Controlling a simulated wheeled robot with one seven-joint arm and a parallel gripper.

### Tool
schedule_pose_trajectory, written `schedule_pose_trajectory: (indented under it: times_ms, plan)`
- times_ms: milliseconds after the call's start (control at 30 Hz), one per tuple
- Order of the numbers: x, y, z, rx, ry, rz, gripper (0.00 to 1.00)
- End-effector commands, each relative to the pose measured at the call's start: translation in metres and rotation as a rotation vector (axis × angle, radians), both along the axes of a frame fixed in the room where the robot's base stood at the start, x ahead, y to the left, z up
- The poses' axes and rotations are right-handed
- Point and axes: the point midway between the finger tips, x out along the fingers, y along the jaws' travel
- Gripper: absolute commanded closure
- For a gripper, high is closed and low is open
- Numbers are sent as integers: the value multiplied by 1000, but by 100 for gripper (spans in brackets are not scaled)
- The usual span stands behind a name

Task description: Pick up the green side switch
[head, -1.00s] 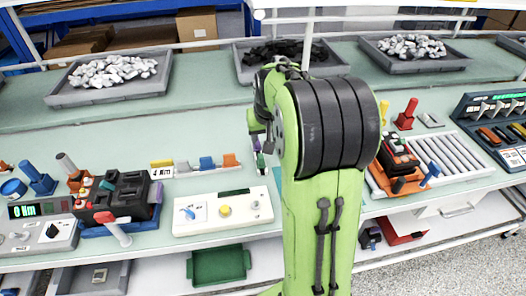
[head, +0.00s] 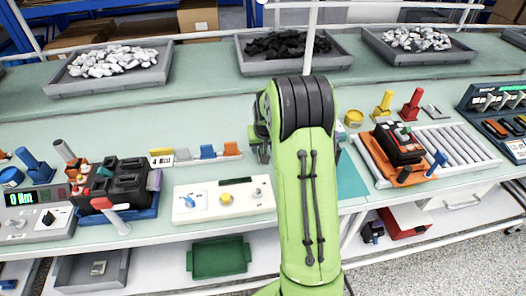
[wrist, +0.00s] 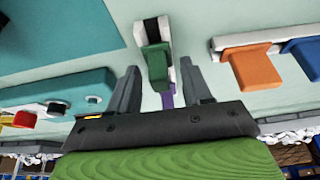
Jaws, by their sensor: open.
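The green side switch (wrist: 157,66) shows in the wrist view, on a strip with a white and black end piece. A purple switch (wrist: 168,98) sits just behind it on the same line. My gripper (wrist: 159,74) is open, with one finger on each side of the green switch in the picture. I see no contact, and cannot tell how far the fingertips are from it. In the head view my green arm hides the green switch and most of the gripper.
An orange switch (wrist: 254,67) and a blue switch (wrist: 306,55) stand to the right in the wrist view. In the head view, a white control box (head: 222,201) and a black breaker unit (head: 122,184) lie left of my arm. A roller tray (head: 455,149) lies right.

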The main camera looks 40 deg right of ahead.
Motion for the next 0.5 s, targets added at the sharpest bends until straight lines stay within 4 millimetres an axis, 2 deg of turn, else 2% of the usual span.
schedule_pose_trajectory:
  times_ms: [67,367,400,500]
  plan:
    - [0,0,1,0,0,0,51]
    - [0,0,1,0,0,0,96]
    - [0,0,1,0,0,0,98]
    - [0,0,1,0,0,0,99]
